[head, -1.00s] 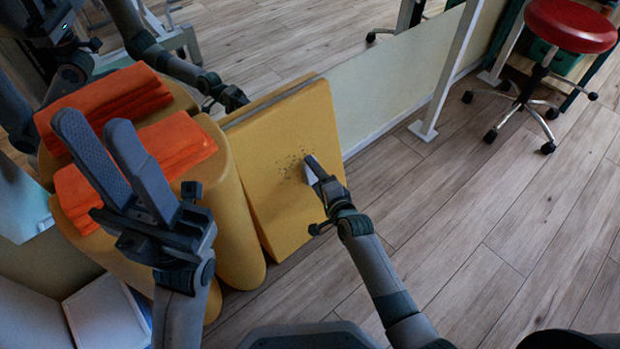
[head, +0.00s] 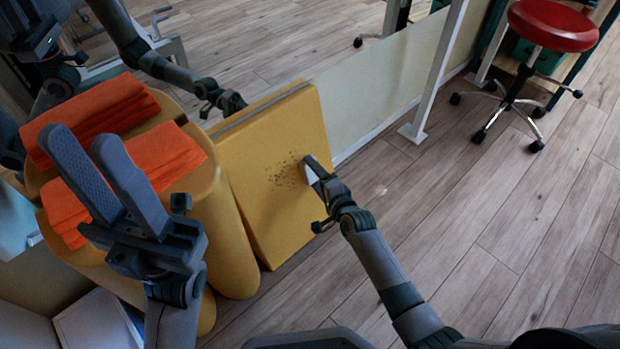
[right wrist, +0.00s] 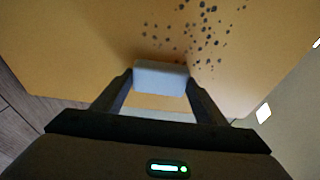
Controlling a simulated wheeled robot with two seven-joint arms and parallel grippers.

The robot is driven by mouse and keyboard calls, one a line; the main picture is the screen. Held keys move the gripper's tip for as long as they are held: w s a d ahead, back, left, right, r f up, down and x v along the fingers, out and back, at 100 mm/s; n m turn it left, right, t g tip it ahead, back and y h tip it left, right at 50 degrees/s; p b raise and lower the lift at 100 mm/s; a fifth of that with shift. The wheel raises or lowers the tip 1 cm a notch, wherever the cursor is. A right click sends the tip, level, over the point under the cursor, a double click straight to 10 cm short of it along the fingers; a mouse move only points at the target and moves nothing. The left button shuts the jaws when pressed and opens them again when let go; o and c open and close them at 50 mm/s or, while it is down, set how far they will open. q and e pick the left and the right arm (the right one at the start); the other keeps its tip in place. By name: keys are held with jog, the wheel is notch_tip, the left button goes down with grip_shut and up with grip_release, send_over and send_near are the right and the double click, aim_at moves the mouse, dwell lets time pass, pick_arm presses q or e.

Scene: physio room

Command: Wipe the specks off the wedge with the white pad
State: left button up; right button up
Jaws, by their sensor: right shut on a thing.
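The yellow wedge (head: 270,215) leans upright against the mirror wall, with a cluster of dark specks (head: 288,171) on its face. The specks also show in the right wrist view (right wrist: 205,28). My right gripper (head: 312,172) is at the wedge's right side, shut on the white pad (right wrist: 160,77). The pad is held between the fingertips close to the wedge face, just beside the specks; I cannot tell whether it touches. In the head view the pad is mostly hidden by the finger. My left gripper (head: 95,175) is open and empty, in front of the orange towels.
Orange folded towels (head: 130,165) lie on yellow bolsters (head: 235,245) left of the wedge. A mirror (head: 380,85) stands behind, reflecting my arm. A white post (head: 435,75) and a red stool (head: 552,25) are at right. The wooden floor (head: 480,210) is clear.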

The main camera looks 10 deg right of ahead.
jog(key=shift+w+d, duration=0.1)
jog(key=shift+d, duration=0.05)
jog(key=shift+w+a+r+p, duration=0.1)
jog(key=shift+w+r+p, duration=0.05)
jog(key=shift+r+p, duration=0.3)
jog(key=shift+w+a+r+p, duration=0.1)
jog(key=shift+r+p, duration=0.3)
jog(key=shift+s+a+p, duration=0.4)
jog(key=shift+a, duration=0.1)
jog(key=shift+s+a+p, duration=0.5)
jog(key=shift+s+a, duration=0.15)
jog(key=shift+a, duration=0.3)
jog(key=shift+s+a+p, duration=0.4)
jog(key=shift+s+a, duration=0.1)
jog(key=shift+a, duration=0.2)
jog(key=shift+s+a+p, duration=0.4)
jog(key=shift+s+a, duration=0.1)
jog(key=shift+a, duration=0.2)
